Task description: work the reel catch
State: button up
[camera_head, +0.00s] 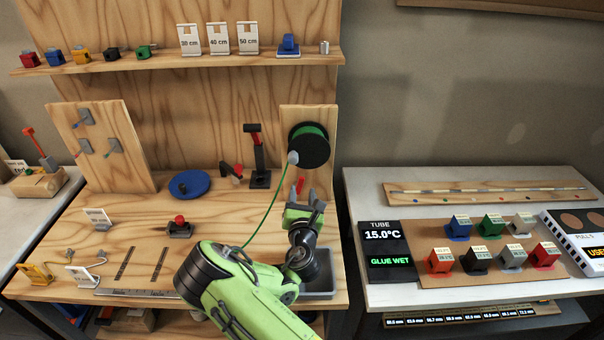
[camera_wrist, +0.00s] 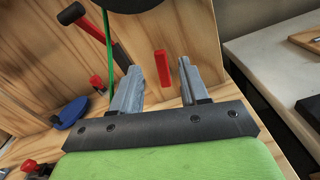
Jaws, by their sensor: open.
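The dark reel (camera_head: 309,147) with a green rim is mounted on the upright wooden panel (camera_head: 288,115) at the right of the bench. Its lower edge shows at the top of the wrist view (camera_wrist: 132,3). A small red catch (camera_wrist: 163,68) sits on the panel below the reel; it also shows in the head view (camera_head: 300,185). My gripper (camera_head: 305,196) is open in front of the panel.
A green line (camera_head: 265,213) runs from the reel down behind my arm. A grey tray (camera_head: 322,284) lies partly behind my arm. The bench middle is mostly clear.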

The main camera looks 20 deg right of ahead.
aim_at(302, 180)
jog(key=p+x, duration=0.2)
jog(key=x, duration=0.5)
jog(key=shift+w+d, duration=0.1)
jog(key=shift+w, duration=0.15)
grip_shut()
